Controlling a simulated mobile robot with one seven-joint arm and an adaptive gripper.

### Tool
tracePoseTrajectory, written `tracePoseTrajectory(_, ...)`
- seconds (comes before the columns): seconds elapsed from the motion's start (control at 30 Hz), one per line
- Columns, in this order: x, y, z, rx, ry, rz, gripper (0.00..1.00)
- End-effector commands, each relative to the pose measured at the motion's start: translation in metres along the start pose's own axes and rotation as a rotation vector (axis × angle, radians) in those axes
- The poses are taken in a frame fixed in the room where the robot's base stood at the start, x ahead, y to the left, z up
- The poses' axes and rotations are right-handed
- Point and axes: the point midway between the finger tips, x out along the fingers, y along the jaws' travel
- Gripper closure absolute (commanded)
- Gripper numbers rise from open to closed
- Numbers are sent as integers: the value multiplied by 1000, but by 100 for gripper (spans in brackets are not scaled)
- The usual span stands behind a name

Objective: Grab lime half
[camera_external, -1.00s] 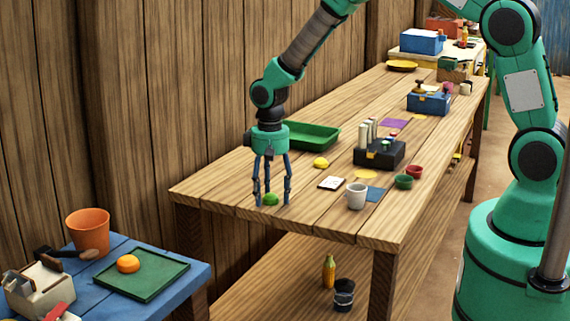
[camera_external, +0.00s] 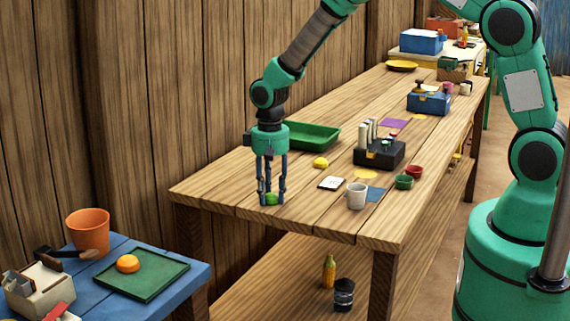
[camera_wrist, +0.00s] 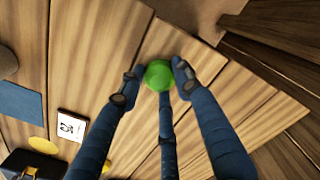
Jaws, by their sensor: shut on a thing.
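The lime half (camera_external: 271,199) is a small green dome near the left front end of the wooden table, low at the tabletop. In the wrist view it shows as a bright green round (camera_wrist: 158,75) between my fingertips. My gripper (camera_external: 271,201) points straight down over it. Its three blue-grey fingers are closed around the lime half; in the wrist view the fingertips (camera_wrist: 160,78) press at its left, right and near sides. I cannot tell whether it is lifted off the wood.
A green tray (camera_external: 318,136) lies behind my gripper. A yellow dome (camera_external: 320,162), a white card (camera_external: 331,183), a white cup (camera_external: 356,196) and a black box with tubes (camera_external: 379,154) stand to the right. The table's edge (camera_external: 290,224) is close in front.

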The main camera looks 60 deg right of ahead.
Motion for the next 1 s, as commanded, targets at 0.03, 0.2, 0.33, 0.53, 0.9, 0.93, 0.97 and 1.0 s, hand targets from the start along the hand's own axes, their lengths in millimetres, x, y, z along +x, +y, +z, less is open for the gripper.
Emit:
tracePoseTrajectory(0.03, 0, 0, 0, 0, 0, 0, 84)
tracePoseTrajectory(0.2, -3, 0, 0, 0, 0, 0, 84)
tracePoseTrajectory(0.33, -10, 0, 0, 0, 1, 0, 84)
tracePoseTrajectory(0.53, -34, 0, -1, 0, 2, -1, 84)
tracePoseTrajectory(0.9, -43, 15, 59, 0, -1, 0, 84)
tracePoseTrajectory(0.93, -44, 17, 64, 0, 0, 0, 84)
tracePoseTrajectory(0.97, -44, 18, 70, 0, 0, 0, 84)
tracePoseTrajectory(1.0, -45, 20, 78, 0, -1, 0, 84)
